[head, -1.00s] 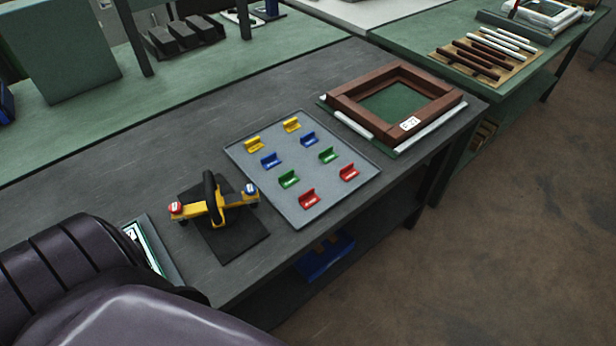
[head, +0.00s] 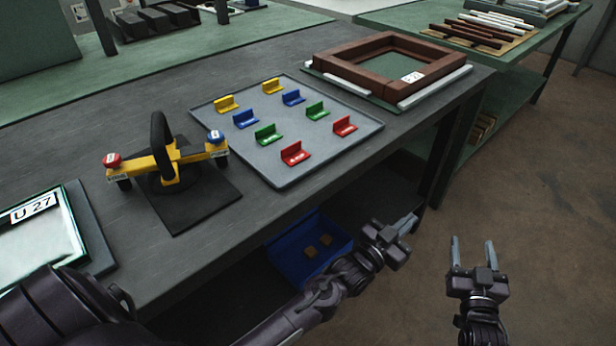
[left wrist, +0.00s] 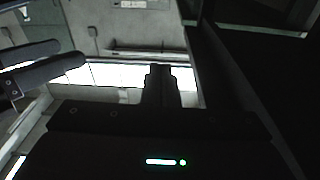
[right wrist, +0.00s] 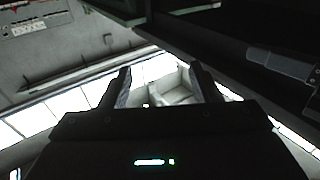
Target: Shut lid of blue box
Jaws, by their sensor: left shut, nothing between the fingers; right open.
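A blue box (head: 286,262) sits on the shelf below the dark workbench, partly under the bench edge. Its top is open and small brown blocks (head: 318,246) show inside; I cannot make out its lid. My left gripper (head: 407,224) is shut and empty, right of the box and apart from it, in front of the bench. Its closed fingers show in the left wrist view (left wrist: 160,78). My right gripper (head: 472,250) is open and empty, further right over the floor. Its spread fingers show in the right wrist view (right wrist: 162,85).
The workbench (head: 130,257) overhangs the box. On it are a grey tray (head: 284,183) with coloured brackets, a yellow clamp tool (head: 165,160) on a black plate, a brown frame (head: 345,75) and a U 27 panel (head: 62,245). The brown floor (head: 550,200) at right is clear.

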